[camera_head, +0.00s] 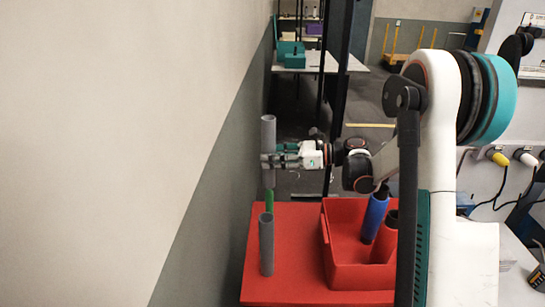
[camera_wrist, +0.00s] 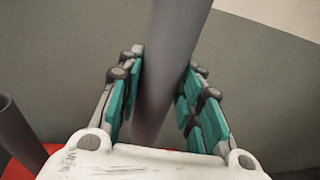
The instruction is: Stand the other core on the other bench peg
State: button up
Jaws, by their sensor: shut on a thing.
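My gripper (camera_head: 274,160) is shut on a grey tube-shaped core (camera_head: 268,130) and holds it upright. The held core also shows between the teal-padded fingers in the wrist view (camera_wrist: 172,55). A green peg (camera_head: 269,201) stands on the red bench (camera_head: 300,225), straight below the held core in the head view. The core's lower end meets the peg's top in the picture; whether they touch or the peg has entered it, I cannot tell. The other grey core (camera_head: 266,246) stands upright on the bench nearer the camera, and also shows at the left in the wrist view (camera_wrist: 16,137). Any peg inside it is hidden.
A red open bin (camera_head: 345,275) sits on the bench's right side. It holds a blue tube (camera_head: 374,217) and a red tube (camera_head: 384,243), both leaning. A pale wall (camera_head: 120,130) runs close along the left. A table with boxes (camera_head: 310,62) stands far behind.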

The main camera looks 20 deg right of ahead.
aim_at(273, 187)
jog(key=shift+f+b, duration=0.9)
jog(key=shift+f, duration=0.25)
dwell(0.4)
jog(key=shift+f+b, duration=0.9)
jog(key=shift+f, duration=1.55)
jog(key=shift+f, duration=0.15)
jog(key=shift+f, duration=2.35)
jog(key=shift+f, duration=2.4)
